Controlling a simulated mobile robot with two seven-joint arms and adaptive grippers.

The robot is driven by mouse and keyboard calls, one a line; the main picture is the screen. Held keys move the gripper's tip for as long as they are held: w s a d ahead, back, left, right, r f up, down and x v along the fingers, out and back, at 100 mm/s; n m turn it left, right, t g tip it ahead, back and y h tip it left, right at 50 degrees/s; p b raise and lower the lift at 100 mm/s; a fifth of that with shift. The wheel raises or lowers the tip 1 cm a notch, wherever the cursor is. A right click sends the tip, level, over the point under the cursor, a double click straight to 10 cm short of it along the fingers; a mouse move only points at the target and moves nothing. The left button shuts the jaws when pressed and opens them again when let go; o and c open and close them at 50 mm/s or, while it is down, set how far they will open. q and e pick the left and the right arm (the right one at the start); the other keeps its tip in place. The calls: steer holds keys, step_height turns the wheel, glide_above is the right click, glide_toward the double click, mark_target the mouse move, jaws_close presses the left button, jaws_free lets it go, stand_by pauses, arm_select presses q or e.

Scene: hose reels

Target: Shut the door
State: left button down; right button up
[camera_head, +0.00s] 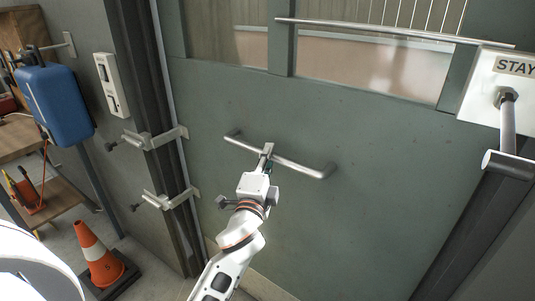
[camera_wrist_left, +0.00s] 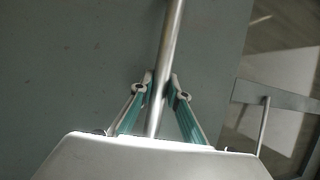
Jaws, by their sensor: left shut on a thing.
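The grey-green door (camera_head: 350,130) fills the middle of the head view, with window panes in its upper part. I cannot tell whether it is fully shut. A metal bar handle (camera_head: 305,169) runs slantwise across it. My left gripper (camera_head: 266,153) is shut on the handle, left of the bar's middle. In the left wrist view, the handle (camera_wrist_left: 171,40) passes between the two fingers of the left gripper (camera_wrist_left: 160,88), with the door's face (camera_wrist_left: 90,60) behind it. My right gripper is not in view.
Two metal brackets (camera_head: 155,138) stick out at the dark frame left of the door. An orange and white cone (camera_head: 97,255) stands on the floor at lower left. A blue box (camera_head: 55,103) and wooden shelves are farther left. A lever with a sign plate (camera_head: 514,66) is at right.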

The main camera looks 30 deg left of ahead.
arm_select(q)
steer(key=shift+s+d+f+n+y, duration=0.15)
steer(key=shift+s+n+y, duration=0.4)
steer(key=shift+s, duration=0.7)
steer(key=shift+s+f, duration=0.1)
steer(key=shift+s, duration=0.05)
steer(key=c, duration=2)
jaws_free()
steer(key=shift+c, duration=0.2)
steer(key=shift+o, duration=0.6)
steer(key=shift+s+r+y, duration=0.2)
steer(key=shift+s+y, duration=0.05)
steer(key=shift+s, duration=0.05)
steer(key=shift+w, duration=0.1)
